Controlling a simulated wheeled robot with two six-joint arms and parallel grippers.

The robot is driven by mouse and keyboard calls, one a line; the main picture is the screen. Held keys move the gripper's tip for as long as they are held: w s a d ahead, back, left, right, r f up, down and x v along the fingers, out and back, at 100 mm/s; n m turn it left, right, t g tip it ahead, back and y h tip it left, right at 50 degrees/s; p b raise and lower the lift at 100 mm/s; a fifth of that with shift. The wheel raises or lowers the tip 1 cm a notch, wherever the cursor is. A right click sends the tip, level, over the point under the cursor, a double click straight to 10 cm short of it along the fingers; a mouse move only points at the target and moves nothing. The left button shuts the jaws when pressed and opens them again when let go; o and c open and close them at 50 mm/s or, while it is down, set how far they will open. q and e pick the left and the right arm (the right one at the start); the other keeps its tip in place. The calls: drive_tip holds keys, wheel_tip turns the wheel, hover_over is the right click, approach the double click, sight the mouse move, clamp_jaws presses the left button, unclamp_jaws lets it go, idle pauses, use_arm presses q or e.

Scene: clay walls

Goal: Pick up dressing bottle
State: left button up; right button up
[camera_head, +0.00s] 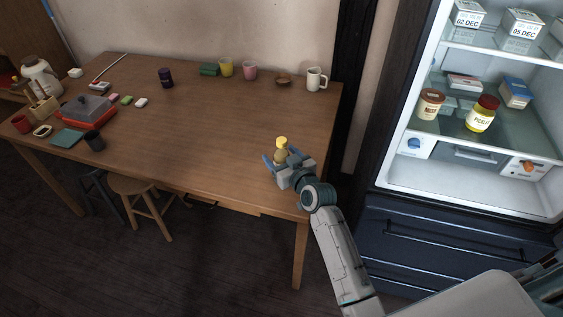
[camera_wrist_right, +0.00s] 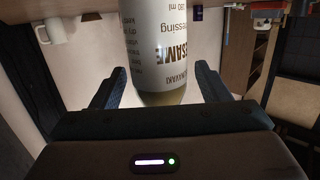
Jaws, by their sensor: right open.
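The dressing bottle (camera_head: 281,152) has a yellow cap and stands near the right end of the wooden table in the head view. In the right wrist view the bottle (camera_wrist_right: 160,50) shows a white label with dark print, and its top is out of frame. My right gripper (camera_head: 280,162) is at the bottle. Its fingers are open, one on each side of the bottle, with gaps visible in the right wrist view (camera_wrist_right: 158,88). My left gripper is not in view.
The wooden table (camera_head: 215,125) is clear around the bottle. An open fridge (camera_head: 460,150) holding jars and boxes is at the right. A stool (camera_head: 140,200) stands under the front.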

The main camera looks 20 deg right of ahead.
drive_tip(key=shift+c, duration=0.2)
drive_tip(key=c, duration=1.1)
drive_tip(key=shift+c, duration=0.3)
drive_tip(key=shift+r, duration=0.2)
